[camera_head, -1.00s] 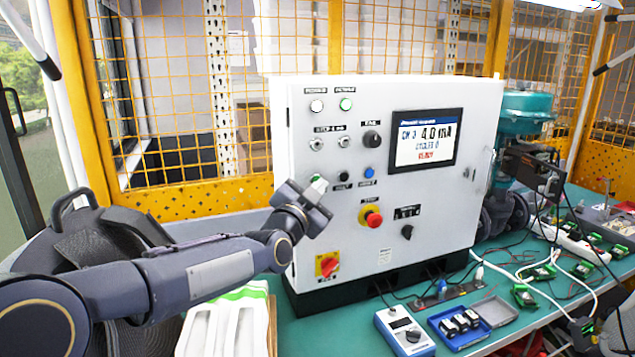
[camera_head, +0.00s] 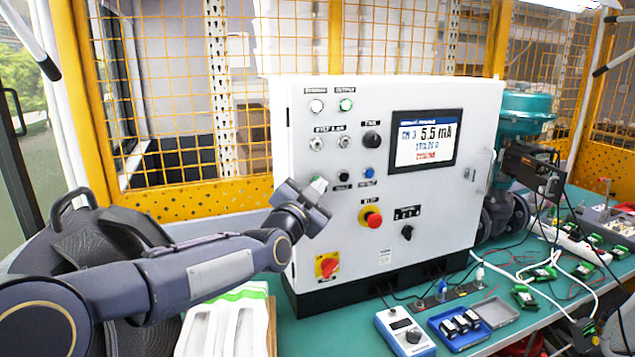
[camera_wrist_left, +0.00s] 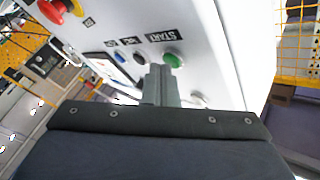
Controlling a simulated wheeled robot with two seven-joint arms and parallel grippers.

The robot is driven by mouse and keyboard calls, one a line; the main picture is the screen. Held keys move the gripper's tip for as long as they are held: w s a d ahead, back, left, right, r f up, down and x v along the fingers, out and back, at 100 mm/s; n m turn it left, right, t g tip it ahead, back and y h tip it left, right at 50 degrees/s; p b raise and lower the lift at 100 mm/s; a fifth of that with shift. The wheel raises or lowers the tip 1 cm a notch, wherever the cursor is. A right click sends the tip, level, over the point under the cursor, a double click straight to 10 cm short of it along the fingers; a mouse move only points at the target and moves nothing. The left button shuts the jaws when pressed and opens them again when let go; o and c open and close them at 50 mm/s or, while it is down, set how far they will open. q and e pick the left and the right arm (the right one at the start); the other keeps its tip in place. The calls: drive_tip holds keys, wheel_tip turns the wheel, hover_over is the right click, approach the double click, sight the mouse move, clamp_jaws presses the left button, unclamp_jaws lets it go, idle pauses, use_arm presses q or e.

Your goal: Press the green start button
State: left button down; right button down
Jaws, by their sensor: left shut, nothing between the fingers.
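The green start button (camera_wrist_left: 174,60) is on the front of the white control cabinet (camera_head: 440,225), beside its START label in the left wrist view. In the head view, the button (camera_head: 319,183) shows only partly, just above my left gripper (camera_head: 318,198). My left gripper is shut and empty in front of the cabinet. In the left wrist view, its closed fingertips (camera_wrist_left: 160,70) are beside the button, just to its left. I cannot tell whether they touch it. My right gripper is not in view.
A red stop knob (camera_head: 373,219) with a yellow collar and a red-and-yellow switch (camera_head: 328,265) are on the same panel. A black button (camera_head: 343,175) and a blue button (camera_head: 369,172) are to the right. The screen (camera_head: 424,139) reads 5.5 mA.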

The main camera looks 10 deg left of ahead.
use_arm(q)
drive_tip(key=shift+s+d, duration=0.35)
drive_tip(key=shift+s, duration=0.2)
drive_tip(key=shift+s, duration=0.1)
drive_tip(key=s+d, duration=0.1)
drive_tip(key=s, duration=0.1)
drive_tip(key=s+d+p, duration=0.1)
drive_tip(key=s, duration=0.1)
drive_tip(key=shift+d, duration=0.4)
drive_tip(key=s+a+f+n+g+p, duration=0.1)
drive_tip(key=s+f, duration=0.5)
drive_tip(key=s, duration=0.6)
drive_tip(key=s+a+f+n+g+p, duration=0.1)
drive_tip(key=s+a+f+n+g, duration=0.3)
drive_tip(key=s, duration=0.8)
drive_tip(key=s+a+f+n+g+p, duration=0.1)
drive_tip(key=s+a+f+n+g, duration=0.2)
drive_tip(key=s+f+n+g, duration=0.3)
drive_tip(key=s+f+g, duration=0.2)
drive_tip(key=s+f, duration=0.2)
drive_tip(key=s, duration=0.2)
drive_tip(key=shift+a+f+g, duration=0.15)
drive_tip(key=shift+f+g, duration=0.1)
drive_tip(key=shift+g, duration=0.05)
